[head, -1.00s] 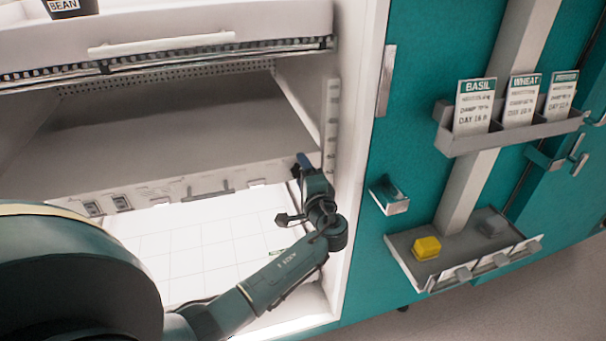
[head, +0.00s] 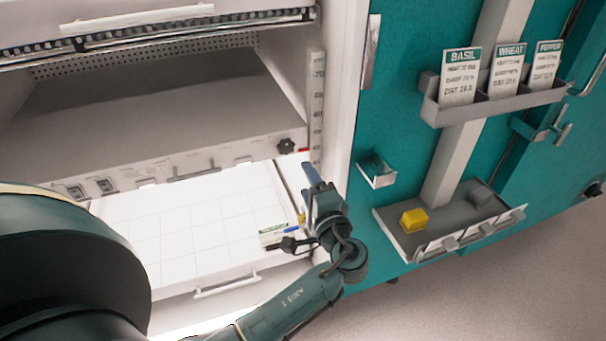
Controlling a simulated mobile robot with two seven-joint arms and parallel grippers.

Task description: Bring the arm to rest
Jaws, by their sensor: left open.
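My left arm comes in from the lower left in the head view, with its forearm angled up to the right. My left gripper (head: 308,190) is at the lower right of the open chamber, in front of its right side wall. Its fingers point up and away from me. It is open, and I see nothing held in it. The fingertips are small and partly overlap the white drawer's right edge behind them. My right gripper is not in the picture.
A white gridded tray (head: 160,225) sits low in the chamber, with a small green-and-white card (head: 273,233) at its right. The teal panel at right carries a card rack (head: 462,112) with labelled cards, and a lower tray (head: 405,243) with a yellow block (head: 413,220) and a grey block (head: 481,195).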

